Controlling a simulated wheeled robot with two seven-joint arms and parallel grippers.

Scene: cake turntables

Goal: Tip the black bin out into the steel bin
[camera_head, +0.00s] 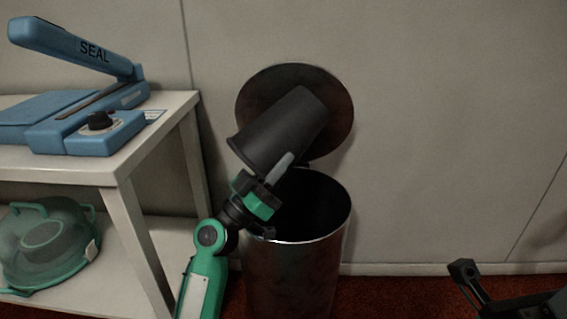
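The black bin (283,127) is tilted well over above the steel bin, its wider rimmed end low at the left and its narrow end high at the right. Its inside is hidden. My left gripper (279,170) is shut on the black bin near its lower side; one pale finger shows against it. The steel bin (292,270) stands upright on the floor with its round lid (340,105) raised behind. Its inside is dark, and I see no contents. My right gripper (466,275) shows only partly at the lower right, away from both bins; its fingers are unclear.
A pale shelf table (130,165) stands close at the left. A blue sealer (85,130) is on its top and a green lidded container (45,245) on its lower shelf. A wall (440,130) is behind.

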